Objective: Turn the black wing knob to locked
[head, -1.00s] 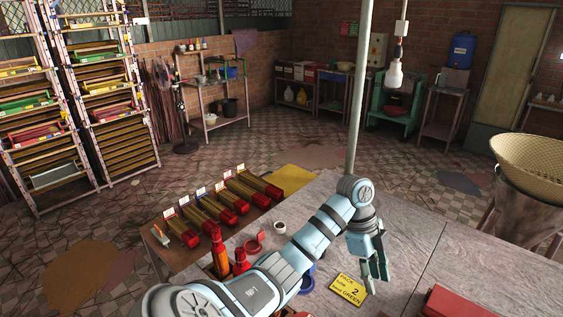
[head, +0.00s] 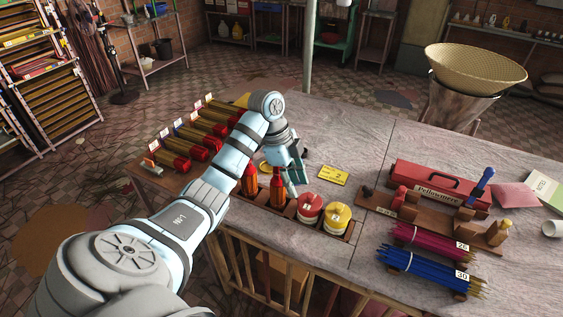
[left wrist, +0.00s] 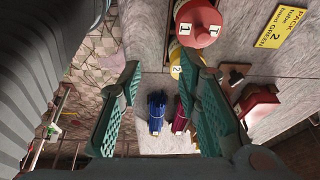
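A small black knob (head: 367,191) stands at the left end of a wooden stand (head: 425,218) on the table. It is too small to tell its wing shape or its setting. A dark piece on a wooden block (left wrist: 236,74), perhaps the same knob, shows right of the fingers in the left wrist view. My left gripper (head: 294,178) hangs over the table, left of the knob and apart from it, pointing down. In the left wrist view its teal fingers (left wrist: 160,68) are spread with nothing held between them. My right gripper is not in view.
A red-lidded jar (head: 310,207) and a yellow-lidded jar (head: 337,217) stand near the left gripper, beside orange bottles (head: 277,187). A yellow card (head: 333,175) lies behind. The table's back middle is clear.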

